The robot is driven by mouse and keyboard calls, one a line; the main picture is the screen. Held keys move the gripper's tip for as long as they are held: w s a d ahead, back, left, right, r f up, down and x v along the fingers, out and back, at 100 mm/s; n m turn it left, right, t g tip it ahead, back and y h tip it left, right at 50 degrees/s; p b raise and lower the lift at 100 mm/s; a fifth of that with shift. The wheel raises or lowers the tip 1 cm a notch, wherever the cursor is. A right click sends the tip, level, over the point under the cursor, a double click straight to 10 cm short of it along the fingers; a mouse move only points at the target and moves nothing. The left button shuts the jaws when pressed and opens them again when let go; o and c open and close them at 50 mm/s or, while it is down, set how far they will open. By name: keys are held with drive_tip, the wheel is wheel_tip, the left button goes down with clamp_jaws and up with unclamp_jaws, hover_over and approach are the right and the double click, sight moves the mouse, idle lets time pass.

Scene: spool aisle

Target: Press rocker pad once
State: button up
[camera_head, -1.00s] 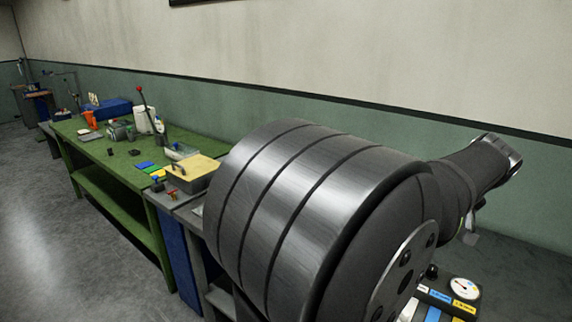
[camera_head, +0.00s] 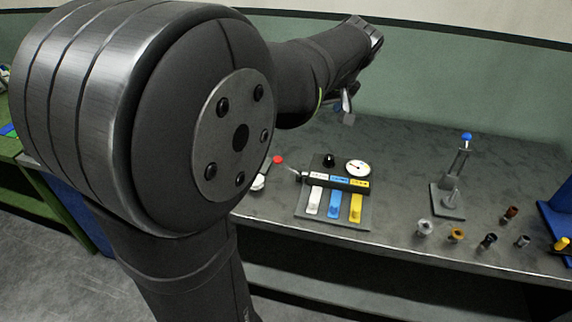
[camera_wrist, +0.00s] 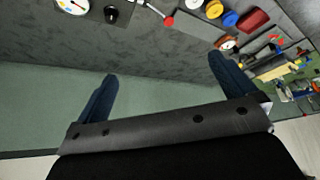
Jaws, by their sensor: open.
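A dark panel (camera_head: 341,210) lies on the grey bench. It carries a white pad (camera_head: 314,201), a blue pad (camera_head: 335,204) and a yellow pad (camera_head: 356,208), each below a label of its colour. I cannot tell which is the rocker pad. A round white gauge (camera_head: 358,168) and a black knob (camera_head: 329,159) sit behind them; both show upside down at the wrist view's top edge. My gripper (camera_wrist: 165,88) is open and empty, with its two blue fingers apart. In the head view it (camera_head: 348,108) hangs behind the panel near the wall, partly hidden by my wrist.
A red-ball lever (camera_head: 278,160) stands left of the panel. Right of it are a blue-topped stand (camera_head: 450,190), several small cylindrical parts and a blue bin (camera_head: 558,225). The bench between panel and stand is clear. The green wall (camera_head: 450,75) is close behind.

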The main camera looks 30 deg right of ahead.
drive_tip(key=shift+c, duration=0.2)
drive_tip(key=c, duration=0.4)
drive_tip(key=shift+w+d+f, duration=0.1)
drive_tip(key=shift+w+f, duration=0.1)
drive_tip(key=shift+w, duration=0.1)
drive_tip(key=c, duration=0.3)
drive_tip(key=w+f, duration=0.1)
drive_tip(key=w, duration=0.1)
drive_tip(key=w+f+g, duration=0.1)
drive_tip(key=w+f, duration=0.1)
drive_tip(key=w+d+f+g+y, duration=0.1)
drive_tip(key=w, duration=0.1)
drive_tip(key=shift+w+f+m, duration=0.1)
drive_tip(key=shift+f+m, duration=0.2)
drive_tip(key=shift+m, duration=0.1)
clamp_jaws()
drive_tip(key=m+g, duration=0.2)
drive_tip(key=g, duration=0.3)
approach(287, 167)
wheel_tip(287, 167, up, 3)
drive_tip(key=w+a, duration=0.2)
drive_tip(key=w, duration=0.1)
drive_tip(key=shift+w+r, duration=0.1)
drive_tip(key=shift+s+a+f, duration=0.1)
drive_tip(key=shift+s+f, duration=0.1)
drive_tip(key=shift+f, duration=1.55)
drive_tip(key=shift+s+f, duration=0.15)
drive_tip(key=shift+f, duration=1.55)
